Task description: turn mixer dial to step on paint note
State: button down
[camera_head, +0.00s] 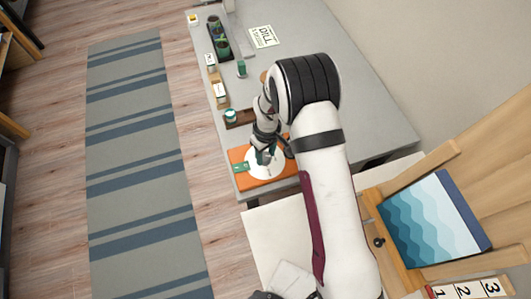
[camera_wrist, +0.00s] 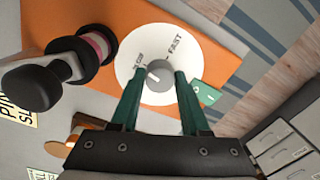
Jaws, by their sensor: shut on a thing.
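The mixer's white dial plate (camera_head: 272,172) sits on an orange base (camera_head: 262,183) at the desk's near end. My gripper (camera_wrist: 159,78) is shut on the knob, one green finger on each side. In the head view my gripper (camera_head: 265,155) hides the knob. A green tag (camera_head: 240,168) lies at the plate's left edge. A note with a green border (camera_head: 263,37) lies at the desk's far end; its text is too small to read surely.
Along the desk's left edge stand a plant tray (camera_head: 218,40), a green pot (camera_head: 241,68), small labelled cards (camera_head: 220,92) and a lidded jar (camera_head: 231,115). A wave picture (camera_head: 432,222) leans at right. In the wrist view a black-and-grey part (camera_wrist: 60,65) is beside the dial.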

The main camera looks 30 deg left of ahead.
aim_at(267, 155)
jog(key=shift+n, duration=1.1)
jog(key=shift+c, duration=1.9)
grip_release()
notch_tip(267, 155, up, 16)
jog(key=shift+w, duration=0.25)
jog(key=shift+f, duration=0.1)
